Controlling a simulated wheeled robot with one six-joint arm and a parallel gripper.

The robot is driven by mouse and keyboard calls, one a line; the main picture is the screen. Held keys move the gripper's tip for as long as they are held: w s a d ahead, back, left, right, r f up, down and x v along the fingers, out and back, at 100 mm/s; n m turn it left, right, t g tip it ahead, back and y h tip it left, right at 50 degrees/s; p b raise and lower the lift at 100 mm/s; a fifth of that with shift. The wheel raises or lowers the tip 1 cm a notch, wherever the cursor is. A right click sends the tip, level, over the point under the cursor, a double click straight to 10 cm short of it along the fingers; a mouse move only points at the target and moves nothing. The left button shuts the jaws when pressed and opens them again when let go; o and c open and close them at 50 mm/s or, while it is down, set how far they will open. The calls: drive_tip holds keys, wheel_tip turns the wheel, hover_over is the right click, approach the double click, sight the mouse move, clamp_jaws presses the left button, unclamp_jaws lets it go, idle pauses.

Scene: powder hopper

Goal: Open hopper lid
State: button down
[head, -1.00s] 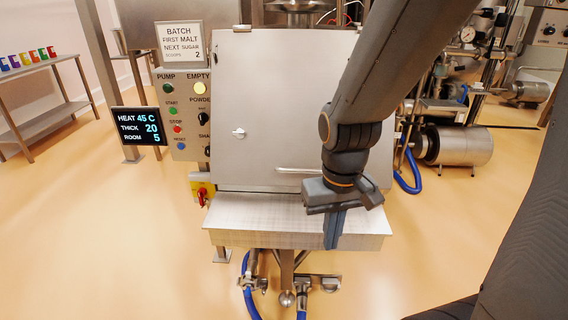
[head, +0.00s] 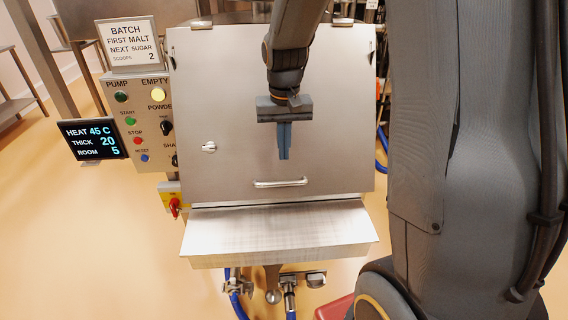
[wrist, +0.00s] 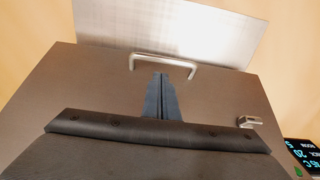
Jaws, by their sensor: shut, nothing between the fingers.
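The hopper lid (head: 235,110) is a flat steel panel, and it lies closed on the front of the hopper. Its bar handle (head: 280,183) runs across near the lower edge; it also shows in the wrist view (wrist: 162,57). A small latch knob (head: 209,147) sits at the lid's left side and shows in the wrist view (wrist: 248,122). My gripper (head: 284,156) is shut and empty, in front of the lid and above the handle in the picture. In the wrist view the fingertips (wrist: 161,78) point at the handle with a small gap.
A steel shelf (head: 280,229) juts out below the lid. A control panel (head: 140,125) with buttons and a red-yellow switch (head: 173,201) stand left of it, with a display screen (head: 92,139). Hoses and pipe fittings (head: 290,281) hang below the shelf.

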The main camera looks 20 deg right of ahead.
drive_tip(key=f, duration=0.3)
drive_tip(key=w+f+p, duration=0.1)
drive_tip(key=f, duration=0.2)
drive_tip(key=f+p, duration=0.1)
drive_tip(key=f, duration=0.2)
drive_tip(key=shift+w+d+f, duration=0.25)
drive_tip(key=shift+d+f, duration=0.05)
